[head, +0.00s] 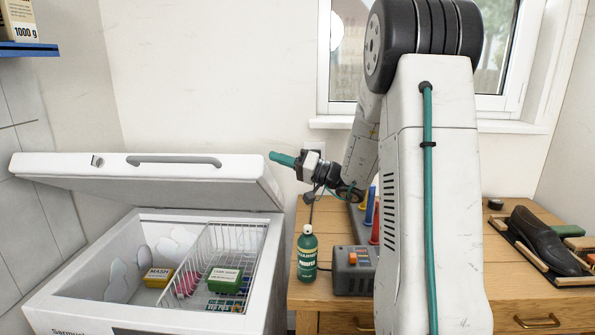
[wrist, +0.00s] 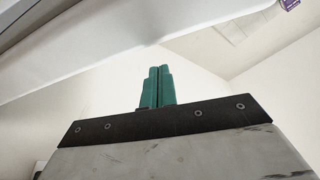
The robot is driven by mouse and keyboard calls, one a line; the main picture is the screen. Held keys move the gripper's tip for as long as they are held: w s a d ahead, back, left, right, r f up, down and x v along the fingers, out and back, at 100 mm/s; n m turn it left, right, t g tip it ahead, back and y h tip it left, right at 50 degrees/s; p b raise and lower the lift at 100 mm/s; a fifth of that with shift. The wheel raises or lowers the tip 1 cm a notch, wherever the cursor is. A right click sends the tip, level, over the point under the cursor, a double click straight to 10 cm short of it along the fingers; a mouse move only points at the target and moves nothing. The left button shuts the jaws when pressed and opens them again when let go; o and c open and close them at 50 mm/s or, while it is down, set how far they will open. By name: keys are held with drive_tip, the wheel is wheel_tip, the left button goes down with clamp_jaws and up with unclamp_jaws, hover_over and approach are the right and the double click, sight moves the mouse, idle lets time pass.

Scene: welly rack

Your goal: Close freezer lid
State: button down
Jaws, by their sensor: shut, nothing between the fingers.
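The white chest freezer (head: 60,299) stands at the left in the head view. Its lid (head: 216,171) is raised and tilted over the open box, with a grey handle on its front face. My gripper (head: 273,156) is shut and empty, its green fingers pointing left close to the lid's right end. I cannot tell from the head view whether they touch. In the wrist view the shut fingers (wrist: 157,86) point up, and a white edge that looks like the lid (wrist: 150,35) crosses above them.
A wire basket (head: 240,242) and several packages, including a green box (head: 225,279) and a yellow box (head: 158,277), lie in the freezer. On the wooden bench (head: 520,285) are a green bottle (head: 307,254), a grey device (head: 352,270) and a dark boot (head: 543,240). A blue shelf (head: 28,49) hangs upper left.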

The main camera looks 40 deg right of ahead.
drive_tip(key=s+a+r, duration=0.1)
drive_tip(key=s+a, duration=0.1)
drive_tip(key=s, duration=0.5)
drive_tip(key=s+a+r, duration=0.1)
drive_tip(key=s+a, duration=0.2)
drive_tip(key=s, duration=0.5)
drive_tip(key=w+d+r+n+g+y, duration=0.2)
drive_tip(key=w+d+r+n+g, duration=0.3)
drive_tip(key=w+r+g, duration=0.4)
drive_tip(key=shift+n, duration=0.5)
drive_tip(key=x, duration=1)
drive_tip(key=shift+w+a+f, duration=0.1)
drive_tip(key=shift+a, duration=0.3)
drive_tip(key=shift+s+a+f, duration=0.2)
drive_tip(key=shift+s+f, duration=0.15)
drive_tip(key=shift+f, duration=0.15)
drive_tip(key=shift+s+a+f, duration=0.2)
drive_tip(key=shift+s+f, duration=0.1)
drive_tip(key=shift+f, duration=0.2)
drive_tip(key=shift+s+a+f, duration=0.25)
drive_tip(key=shift+f, duration=0.25)
drive_tip(key=shift+t, duration=0.3)
drive_tip(key=shift+d, duration=0.1)
